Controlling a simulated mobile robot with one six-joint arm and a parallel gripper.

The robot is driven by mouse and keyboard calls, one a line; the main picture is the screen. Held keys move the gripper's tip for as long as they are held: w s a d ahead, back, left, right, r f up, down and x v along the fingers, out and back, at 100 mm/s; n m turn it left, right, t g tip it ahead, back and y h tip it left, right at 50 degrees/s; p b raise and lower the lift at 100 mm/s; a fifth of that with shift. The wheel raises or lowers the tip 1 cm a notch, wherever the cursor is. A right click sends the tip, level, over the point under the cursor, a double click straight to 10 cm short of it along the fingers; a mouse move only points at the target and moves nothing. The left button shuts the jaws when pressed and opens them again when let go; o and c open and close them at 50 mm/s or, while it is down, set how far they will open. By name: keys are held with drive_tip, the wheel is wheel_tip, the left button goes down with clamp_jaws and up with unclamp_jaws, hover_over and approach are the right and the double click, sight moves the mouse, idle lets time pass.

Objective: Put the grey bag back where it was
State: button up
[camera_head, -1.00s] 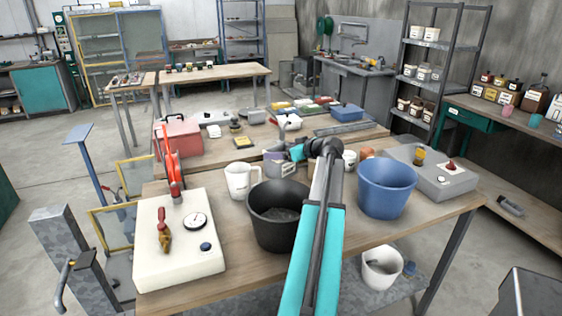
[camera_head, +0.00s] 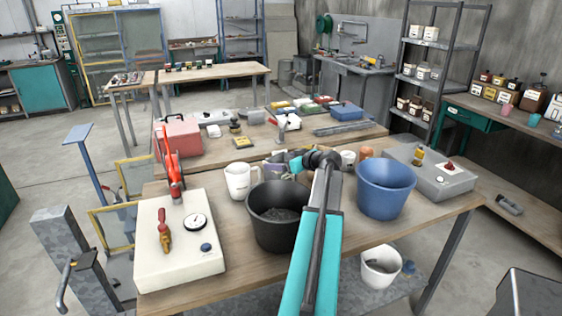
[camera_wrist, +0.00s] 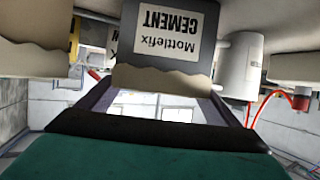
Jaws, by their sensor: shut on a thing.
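The grey bag (camera_wrist: 165,78) fills the top middle of the wrist view. In the head view my gripper (camera_head: 274,170) is low over the bench, behind the black bucket and right of the white mug. The bag is small and mostly hidden there, so I cannot tell whether its base touches the bench.
The black bucket (camera_head: 279,228) and blue bucket (camera_head: 385,192) stand close by on the wooden bench. The white mug (camera_head: 239,182) is left of my gripper. A cream box with a gauge (camera_head: 176,262) stands at front left. Small pots (camera_head: 365,154) stand to the right.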

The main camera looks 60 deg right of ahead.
drive_tip(key=shift+f+b, duration=0.25)
drive_tip(key=shift+b, duration=0.05)
drive_tip(key=o, duration=1.6)
drive_tip(key=shift+r, duration=0.1)
drive_tip(key=shift+o, duration=0.2)
drive_tip(key=shift+r+p, duration=0.2)
drive_tip(key=shift+p, duration=0.15)
drive_tip(key=b+v, duration=0.2)
drive_tip(key=v, duration=1)
drive_tip(key=shift+b, duration=0.4)
